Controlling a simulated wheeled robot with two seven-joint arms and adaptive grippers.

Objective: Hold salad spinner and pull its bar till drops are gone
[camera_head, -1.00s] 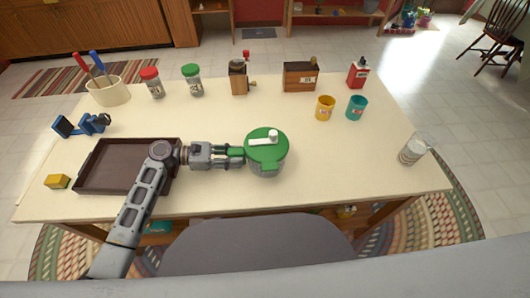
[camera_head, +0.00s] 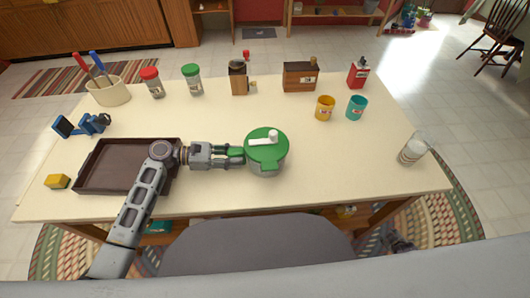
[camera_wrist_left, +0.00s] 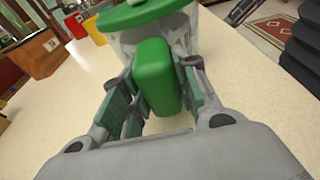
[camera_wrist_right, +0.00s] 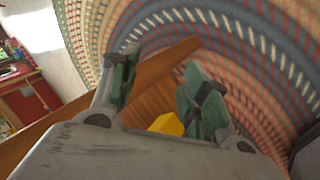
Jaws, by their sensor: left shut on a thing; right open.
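The salad spinner (camera_head: 266,160) stands upright on the table, with a green lid and a white bar (camera_head: 264,139) on top. Its clear bowl shows partly in the left wrist view (camera_wrist_left: 185,32); drops cannot be told apart there. My left gripper (camera_head: 236,156) comes from the left and is shut on the spinner's green side handle (camera_wrist_left: 160,75). My right gripper (camera_wrist_right: 157,75) is open and empty in its wrist view, over the floor rug and beside a wooden part. In the head view a grey piece of my right arm shows low beyond the table's front right edge.
A brown tray (camera_head: 92,184) lies left, partly behind my left arm. A yellow cup (camera_head: 325,110), a teal cup (camera_head: 356,108) and a glass jar (camera_head: 412,150) stand to the right. Jars and boxes line the back. The table (camera_head: 340,165) is clear right of the spinner.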

